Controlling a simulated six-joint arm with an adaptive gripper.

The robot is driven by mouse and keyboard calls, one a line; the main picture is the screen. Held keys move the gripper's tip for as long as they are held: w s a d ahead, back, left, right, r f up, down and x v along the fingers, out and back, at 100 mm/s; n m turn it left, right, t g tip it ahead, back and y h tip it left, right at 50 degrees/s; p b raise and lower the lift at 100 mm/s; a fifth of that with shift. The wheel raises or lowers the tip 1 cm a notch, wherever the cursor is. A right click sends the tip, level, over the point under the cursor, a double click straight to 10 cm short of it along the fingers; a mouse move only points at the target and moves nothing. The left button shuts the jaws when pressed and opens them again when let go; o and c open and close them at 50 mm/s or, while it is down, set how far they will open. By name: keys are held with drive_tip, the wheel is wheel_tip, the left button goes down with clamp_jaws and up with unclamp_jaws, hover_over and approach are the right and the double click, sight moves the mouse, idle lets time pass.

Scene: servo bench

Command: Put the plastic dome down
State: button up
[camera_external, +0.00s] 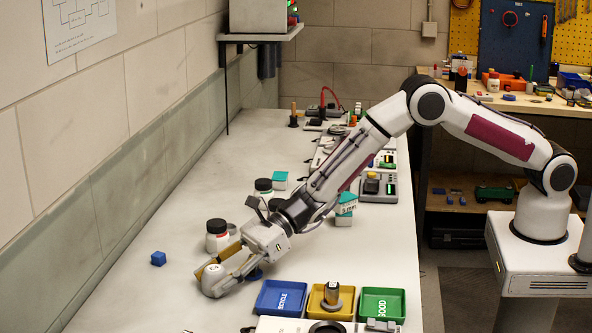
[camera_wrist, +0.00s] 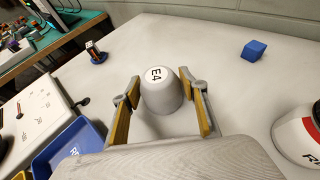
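The plastic dome (camera_wrist: 162,92) is pale grey and round-topped, with a white label reading E4. In the wrist view it stands upright between the tips of my gripper's fingers (camera_wrist: 163,88). The yellow inner pads flank it left and right, and their far ends meet its sides. In the external view the dome (camera_external: 214,283) is low at the bench top, with my gripper (camera_external: 222,268) on it from the upper right. Whether its base touches the bench is hard to tell.
A blue cube (camera_external: 158,258) lies left on the bench (camera_external: 130,300). A white jar with a dark lid (camera_external: 217,238) stands close behind my gripper. Blue (camera_external: 280,299), yellow (camera_external: 316,304) and green (camera_external: 383,305) trays are to the right. The bench left of the dome is clear.

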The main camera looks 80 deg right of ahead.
drive_tip(key=shift+o, duration=0.6)
drive_tip(key=shift+r, duration=0.2)
drive_tip(key=shift+s, duration=0.1)
drive_tip(key=shift+v, duration=5.9)
drive_tip(key=shift+d, duration=0.1)
drive_tip(key=s+d+r+n+g, duration=0.1)
drive_tip(key=s+r+n+g, duration=0.1)
drive_tip(key=s+r+n, duration=0.75)
drive_tip(key=s+d+r+n+g, duration=0.1)
drive_tip(key=s+r+n+g, duration=0.35)
drive_tip(key=s, duration=0.75)
drive_tip(key=s+d+r+n+t+h, duration=0.2)
drive_tip(key=s+d+n+h, duration=0.7)
drive_tip(key=s+d, duration=1.3)
drive_tip(key=s+n, duration=0.2)
drive_tip(key=n, duration=0.2)
drive_tip(key=shift+s+r+t, duration=0.2)
drive_tip(key=shift+r+t, duration=0.15)
drive_tip(key=shift+r, duration=0.05)
